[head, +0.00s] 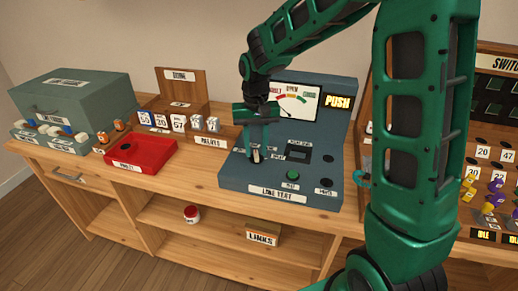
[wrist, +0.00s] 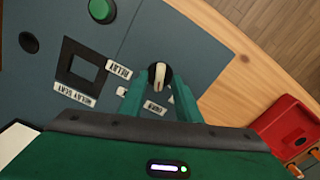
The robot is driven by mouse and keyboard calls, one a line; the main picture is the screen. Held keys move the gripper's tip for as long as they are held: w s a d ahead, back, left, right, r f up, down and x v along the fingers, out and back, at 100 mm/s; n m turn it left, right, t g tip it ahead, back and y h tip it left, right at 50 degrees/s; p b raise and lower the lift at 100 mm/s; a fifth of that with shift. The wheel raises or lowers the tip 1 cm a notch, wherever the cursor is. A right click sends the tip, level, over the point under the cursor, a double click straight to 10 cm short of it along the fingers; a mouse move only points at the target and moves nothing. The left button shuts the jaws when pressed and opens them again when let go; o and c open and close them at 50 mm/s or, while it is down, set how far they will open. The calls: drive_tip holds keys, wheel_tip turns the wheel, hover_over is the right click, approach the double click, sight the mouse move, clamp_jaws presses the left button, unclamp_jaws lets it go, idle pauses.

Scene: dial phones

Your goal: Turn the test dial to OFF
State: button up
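The line test box (head: 310,187) is a blue-grey console with a sloped face on the wooden bench. Its test dial (head: 256,157) is a small black knob with a white pointer bar near the box's left side. It also shows in the wrist view (wrist: 159,72). My gripper (head: 256,148) reaches down over the dial. In the wrist view its two green fingers (wrist: 157,86) stand apart, one on each side of the dial, with no clear grip visible. Small labels lie around the dial; one is partly behind a finger, and I cannot read OFF.
A green button (head: 292,174) and a dark square window (head: 298,155) lie right of the dial. A meter (head: 292,101) and a PUSH sign (head: 338,102) rise behind. A red tray (head: 140,155) stands to the left. My arm hides part of the switchboard (head: 495,150) at right.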

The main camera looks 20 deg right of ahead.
drive_tip(key=shift+f, duration=0.5)
